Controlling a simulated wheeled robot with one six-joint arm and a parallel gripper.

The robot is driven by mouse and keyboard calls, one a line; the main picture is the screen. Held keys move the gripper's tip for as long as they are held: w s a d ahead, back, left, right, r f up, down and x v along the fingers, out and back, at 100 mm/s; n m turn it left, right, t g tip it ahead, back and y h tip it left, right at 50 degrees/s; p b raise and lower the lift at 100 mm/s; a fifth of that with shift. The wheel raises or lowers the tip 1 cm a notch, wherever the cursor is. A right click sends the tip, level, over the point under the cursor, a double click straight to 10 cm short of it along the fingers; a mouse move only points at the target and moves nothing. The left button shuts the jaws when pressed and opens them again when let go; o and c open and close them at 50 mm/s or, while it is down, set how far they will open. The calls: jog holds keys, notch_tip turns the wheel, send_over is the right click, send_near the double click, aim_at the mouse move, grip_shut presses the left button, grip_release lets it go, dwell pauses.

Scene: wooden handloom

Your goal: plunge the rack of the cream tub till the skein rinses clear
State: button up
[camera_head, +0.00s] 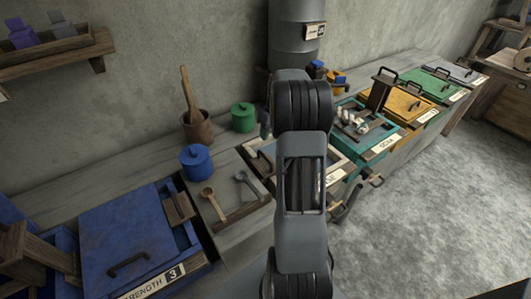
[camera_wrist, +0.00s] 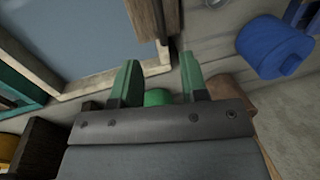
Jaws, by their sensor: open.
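The cream tub (camera_head: 342,164) stands in the row of tubs on the bench, and my arm hides its middle in the head view. In the wrist view its pale rim (camera_wrist: 90,85) and flat blue-grey inside (camera_wrist: 85,35) fill the upper left. A brown wooden piece (camera_wrist: 152,18) lies at the tub's right edge; I cannot tell whether it is part of the rack. No skein can be made out in it. My gripper (camera_wrist: 157,70) is open and empty, its green fingers apart beside the tub rim. My arm hides the gripper in the head view.
A green jar (camera_head: 244,116), a blue jar (camera_head: 196,162), a wooden mortar (camera_head: 197,126) and a tray of spoons (camera_head: 236,198) stand left of the cream tub. The teal tub (camera_head: 377,151) is to its right. The floor (camera_head: 450,210) in front is clear.

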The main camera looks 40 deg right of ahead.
jog(key=f, duration=0.3)
jog(key=a+f, duration=0.1)
jog(key=f, duration=0.2)
jog(key=a+f, duration=0.1)
jog(key=f, duration=0.2)
jog(key=shift+f, duration=0.15)
grip_shut()
